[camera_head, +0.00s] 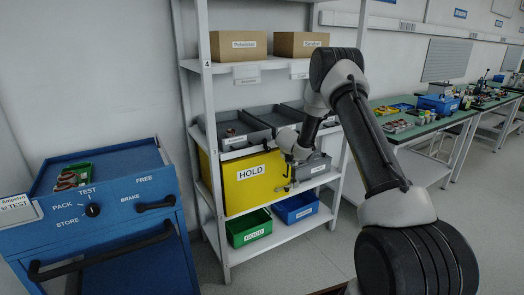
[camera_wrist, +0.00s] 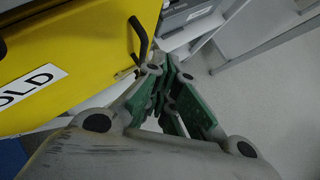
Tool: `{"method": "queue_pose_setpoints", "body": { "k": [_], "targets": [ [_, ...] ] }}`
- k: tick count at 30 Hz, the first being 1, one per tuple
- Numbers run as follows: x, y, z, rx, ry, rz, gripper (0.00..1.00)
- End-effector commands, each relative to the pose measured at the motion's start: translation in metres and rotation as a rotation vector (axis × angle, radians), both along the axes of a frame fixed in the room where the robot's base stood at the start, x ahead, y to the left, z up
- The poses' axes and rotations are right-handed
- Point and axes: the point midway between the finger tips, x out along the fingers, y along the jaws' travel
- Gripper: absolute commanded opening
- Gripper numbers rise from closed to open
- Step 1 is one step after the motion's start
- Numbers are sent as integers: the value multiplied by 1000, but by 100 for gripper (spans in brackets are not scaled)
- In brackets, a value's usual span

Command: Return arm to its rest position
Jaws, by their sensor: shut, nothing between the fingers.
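My arm (camera_head: 365,130) rises from the lower right of the head view, bends at a high elbow, and comes down in front of the shelf. My gripper (camera_head: 291,184) hangs by the right side of the yellow HOLD box (camera_head: 232,186). In the wrist view my gripper (camera_wrist: 170,65) has its green-padded fingers drawn together at the tips, with nothing seen between them. The yellow box (camera_wrist: 70,60) and its dark handle (camera_wrist: 140,42) lie to the left of the fingertips there. I cannot tell whether the fingertips touch the box.
The shelf (camera_head: 205,120) holds cardboard boxes (camera_head: 238,46), grey trays (camera_head: 238,125), a green bin (camera_head: 249,228) and a blue bin (camera_head: 296,208). A blue test cabinet (camera_head: 110,210) stands at left, with a part in a green tray (camera_head: 73,176). A green-topped workbench (camera_head: 425,125) stands at right.

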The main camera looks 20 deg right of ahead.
Motion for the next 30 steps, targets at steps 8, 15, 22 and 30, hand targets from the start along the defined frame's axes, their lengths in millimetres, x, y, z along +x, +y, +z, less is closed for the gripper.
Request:
{"method": "queue_pose_setpoints", "body": {
  "k": [8,15,22,30],
  "targets": [
    [-19,-34,-2,85,-78,-284,0],
    [-123,-99,43,227,-219,-951,0],
    [-265,-100,147,396,-404,-1586,0],
    [-426,-27,223,686,-474,-2148,0]
  ]
}}
